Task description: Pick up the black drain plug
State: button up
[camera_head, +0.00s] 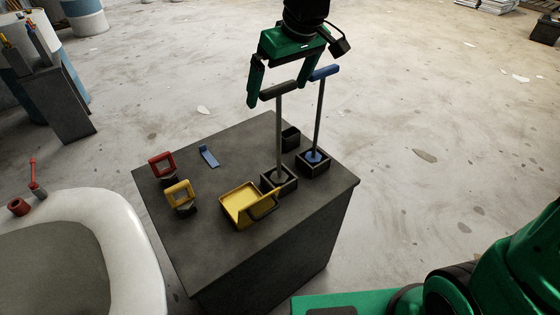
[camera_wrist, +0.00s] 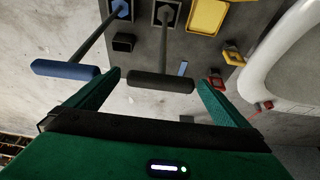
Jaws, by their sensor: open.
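The black drain plug (camera_head: 278,90) has a dark bar handle on a tall grey rod. Its foot stands in a square dark socket (camera_head: 279,180) on the grey block. My gripper (camera_head: 285,108) is open and empty above the block, near the handle. In the wrist view the black handle (camera_wrist: 161,82) lies lengthwise across the gap between my two green fingertips (camera_wrist: 160,79), with a gap at each end. I cannot tell whether it is at fingertip depth. The blue drain plug (camera_head: 323,73) stands upright beside it in its own socket; its blue handle (camera_wrist: 65,69) lies outside my fingers.
The grey block (camera_head: 225,250) also carries a small empty dark box (camera_head: 291,138), a yellow tray (camera_head: 243,206), a blue strip (camera_head: 208,156), and red (camera_head: 162,165) and yellow (camera_head: 180,194) framed pieces. A white rounded hull mould (camera_head: 125,235) stands at left.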

jog(key=shift+w+a+f, duration=0.1)
jog(key=shift+w+f, duration=0.1)
jog(key=shift+f, duration=0.25)
jog(key=c, duration=1.2)
jog(key=shift+o, duration=0.4)
jog(key=shift+r, duration=0.15)
